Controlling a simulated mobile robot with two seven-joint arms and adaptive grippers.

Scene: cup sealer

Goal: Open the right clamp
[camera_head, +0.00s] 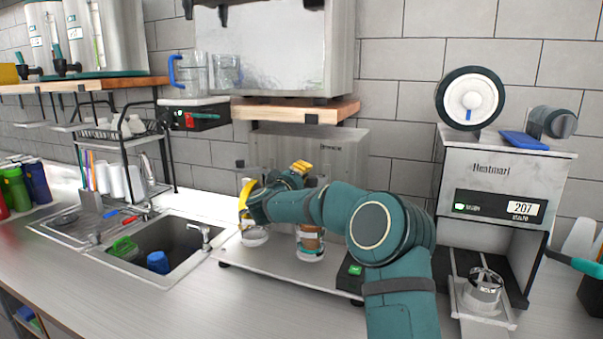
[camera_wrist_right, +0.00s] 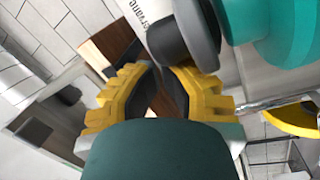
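My right arm reaches in from the lower right across the front of the cup sealer, whose back panel (camera_head: 349,160) shows behind it. My right gripper (camera_head: 301,168) has yellow fingers, raised before that panel. In the right wrist view the two yellow fingertips (camera_wrist_right: 162,78) are a small gap apart, with nothing seen held between them. A dark grey rounded part (camera_wrist_right: 190,42) beside a teal part lies just past the tips; I cannot tell what it is. I cannot make out the right clamp; my arm covers much of the sealer.
Two cups stand on the sealer base, one at right (camera_head: 311,244) and one at left (camera_head: 254,236). A wooden shelf (camera_head: 296,110) hangs above. The sink (camera_head: 160,245) is left, and a coffee grinder (camera_head: 505,180) is right. Open counter lies in front.

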